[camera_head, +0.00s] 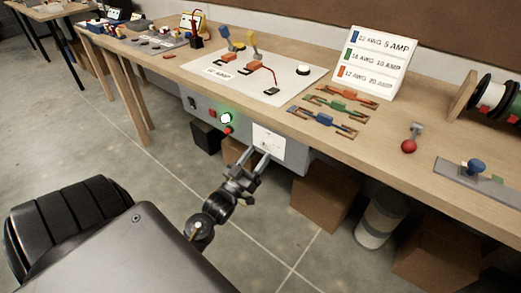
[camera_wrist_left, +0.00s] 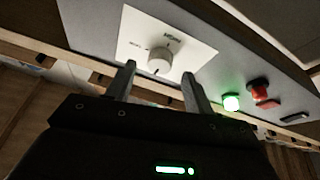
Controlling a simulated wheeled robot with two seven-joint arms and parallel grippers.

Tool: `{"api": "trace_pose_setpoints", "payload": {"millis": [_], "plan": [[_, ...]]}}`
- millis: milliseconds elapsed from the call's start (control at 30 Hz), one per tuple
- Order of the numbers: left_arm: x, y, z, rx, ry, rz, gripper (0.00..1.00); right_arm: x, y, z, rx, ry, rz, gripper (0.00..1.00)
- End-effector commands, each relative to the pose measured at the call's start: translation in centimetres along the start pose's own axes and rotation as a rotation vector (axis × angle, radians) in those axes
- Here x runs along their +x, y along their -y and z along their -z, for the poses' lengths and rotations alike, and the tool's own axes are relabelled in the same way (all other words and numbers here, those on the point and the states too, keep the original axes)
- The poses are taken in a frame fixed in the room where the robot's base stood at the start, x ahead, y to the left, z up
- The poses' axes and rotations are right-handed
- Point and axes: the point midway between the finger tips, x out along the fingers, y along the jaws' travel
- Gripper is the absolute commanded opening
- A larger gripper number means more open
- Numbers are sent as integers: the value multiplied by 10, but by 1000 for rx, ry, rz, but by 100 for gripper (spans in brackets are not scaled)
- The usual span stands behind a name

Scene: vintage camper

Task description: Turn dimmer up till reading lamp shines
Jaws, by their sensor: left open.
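The dimmer appears as a round white knob (camera_wrist_left: 160,59) on a white plate with printed marks, on the grey panel under the bench edge. In the head view the plate (camera_head: 267,141) shows, but the knob is hard to make out. My left gripper (camera_head: 258,157) is just in front of the plate. In the left wrist view my left gripper (camera_wrist_left: 158,74) is open, with a finger on each side of the knob; I cannot tell whether they touch it. I cannot identify a reading lamp. My right gripper is out of view.
A lit green light (camera_head: 226,118) and a red button (camera_head: 228,130) sit on the panel left of the plate in the head view. The wooden bench top (camera_head: 330,75) above holds a white board, wire parts and spools. Cardboard boxes (camera_head: 320,195) stand underneath.

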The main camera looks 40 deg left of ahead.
Motion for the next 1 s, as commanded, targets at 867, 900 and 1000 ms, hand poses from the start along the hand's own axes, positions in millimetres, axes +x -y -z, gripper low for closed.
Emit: {"api": "trace_pose_setpoints", "payload": {"millis": [867,900,1000], "plan": [[24,0,-1,0,1,0,11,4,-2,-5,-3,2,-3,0],[24,0,-1,0,1,0,8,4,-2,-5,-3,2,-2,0],[24,0,0,3,1,-1,8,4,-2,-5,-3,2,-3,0]]}}
